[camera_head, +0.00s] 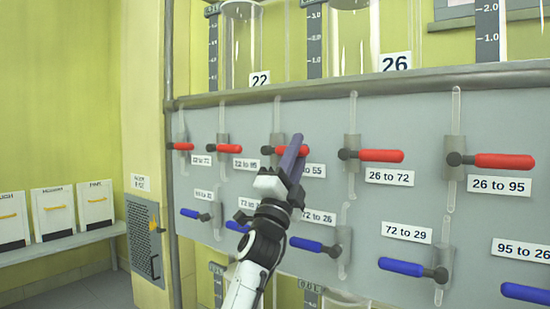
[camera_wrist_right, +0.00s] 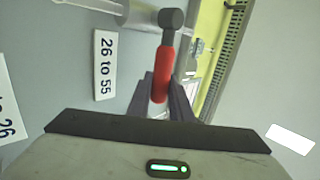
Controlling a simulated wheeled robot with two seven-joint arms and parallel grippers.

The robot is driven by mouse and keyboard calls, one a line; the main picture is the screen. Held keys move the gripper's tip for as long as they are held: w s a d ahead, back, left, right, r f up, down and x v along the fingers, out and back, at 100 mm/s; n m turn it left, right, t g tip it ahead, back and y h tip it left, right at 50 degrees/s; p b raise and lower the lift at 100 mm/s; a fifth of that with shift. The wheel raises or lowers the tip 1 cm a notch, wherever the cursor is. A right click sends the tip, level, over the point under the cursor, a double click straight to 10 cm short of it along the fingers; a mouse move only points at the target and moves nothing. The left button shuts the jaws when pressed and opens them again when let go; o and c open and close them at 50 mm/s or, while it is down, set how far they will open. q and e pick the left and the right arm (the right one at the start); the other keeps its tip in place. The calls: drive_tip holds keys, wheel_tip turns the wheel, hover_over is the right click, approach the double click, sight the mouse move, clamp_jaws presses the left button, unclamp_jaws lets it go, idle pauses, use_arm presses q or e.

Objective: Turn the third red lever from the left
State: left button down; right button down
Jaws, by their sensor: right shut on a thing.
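The third red lever from the left (camera_head: 281,150) is on the upper row of the grey panel, roughly horizontal, with its dark pivot at the left. It also shows in the right wrist view (camera_wrist_right: 163,68), beside a label reading "26 to 55" (camera_wrist_right: 105,65). My right gripper (camera_head: 294,155) reaches up from below and is shut on this lever's handle, with a finger on either side of it in the wrist view. The gripper hides part of the handle and its label in the head view. My left gripper is not in view.
Other red levers are on the same row, such as one at left (camera_head: 230,148) and one at right (camera_head: 380,156). Blue levers (camera_head: 305,244) line the row below, close to my right arm. A grey rail (camera_head: 300,91) runs above, under glass vessels (camera_head: 243,45).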

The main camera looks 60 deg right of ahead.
drive_tip(key=shift+f+m+g, duration=0.2)
drive_tip(key=shift+m+g, duration=0.5)
drive_tip(key=shift+m, duration=0.1)
drive_tip(key=c, duration=1.6)
unclamp_jaws()
drive_tip(key=shift+a, duration=0.1)
drive_tip(key=v, duration=1)
drive_tip(key=shift+a, duration=0.1)
